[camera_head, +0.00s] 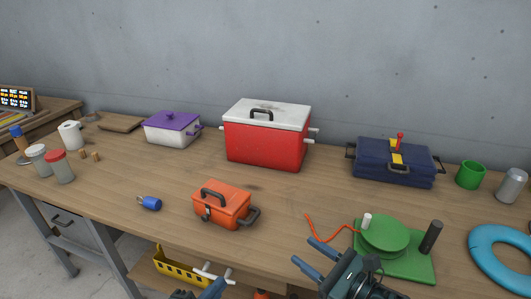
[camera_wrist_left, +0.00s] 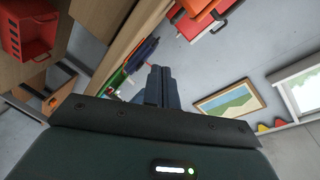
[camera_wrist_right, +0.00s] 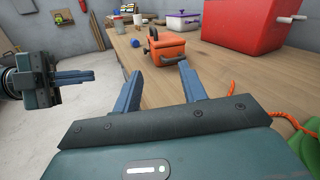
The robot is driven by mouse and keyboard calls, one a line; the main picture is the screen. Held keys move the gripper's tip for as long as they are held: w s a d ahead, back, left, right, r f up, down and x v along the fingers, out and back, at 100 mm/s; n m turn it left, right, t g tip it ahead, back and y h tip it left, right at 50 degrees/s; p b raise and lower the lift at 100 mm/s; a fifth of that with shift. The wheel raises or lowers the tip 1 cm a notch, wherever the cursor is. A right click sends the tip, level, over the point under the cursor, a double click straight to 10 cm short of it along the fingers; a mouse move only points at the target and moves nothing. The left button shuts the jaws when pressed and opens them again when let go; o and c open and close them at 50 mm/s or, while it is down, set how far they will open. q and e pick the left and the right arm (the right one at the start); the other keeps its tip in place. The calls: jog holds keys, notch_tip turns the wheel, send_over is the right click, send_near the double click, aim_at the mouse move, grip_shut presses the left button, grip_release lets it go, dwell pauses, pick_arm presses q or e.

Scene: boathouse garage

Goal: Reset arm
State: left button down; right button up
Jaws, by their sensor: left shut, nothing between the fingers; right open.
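My right gripper (camera_head: 314,256) is open and empty, near the table's front edge in the head view. In the right wrist view its two blue fingers (camera_wrist_right: 161,82) stand apart with nothing between them. My left gripper (camera_head: 215,287) shows only in part at the bottom of the head view. In the left wrist view its fingers (camera_wrist_left: 163,85) are together and hold nothing. It also shows at the left of the right wrist view (camera_wrist_right: 80,77), apart from the table.
The workbench (camera_head: 170,195) holds an orange toolbox (camera_head: 222,205), a red cooler (camera_head: 265,140), a blue case (camera_head: 393,165) and a green base (camera_head: 405,262) near my right gripper. A yellow basket (camera_head: 180,268) sits on the shelf below. Bare tabletop lies around the toolbox.

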pick_arm(q)
jog(key=s+a+f+n+g+y+p, duration=0.2)
jog(key=s+a+f+n+g+y, duration=0.2)
jog(key=s+n, duration=0.5)
notch_tip(320, 180, down, 3)
jog(key=n, duration=0.5)
jog(key=shift+s+a+r+n+p, duration=0.2)
jog(key=shift+s+a+n+p, duration=0.1)
jog(key=shift+s+a+p, duration=0.1)
pick_arm(e)
jog(key=s+d+f+n+g+h, duration=0.1)
jog(key=s+f+n+h, duration=0.4)
jog(key=n, duration=0.9)
jog(key=s+d+f+n+h, duration=0.3)
jog(key=s+f+n+h, duration=0.2)
jog(key=s+n, duration=0.5)
jog(key=n, duration=0.4)
jog(key=shift+s+f+g, duration=0.15)
jog(key=shift+f+g, duration=0.2)
jog(key=shift+g, duration=0.05)
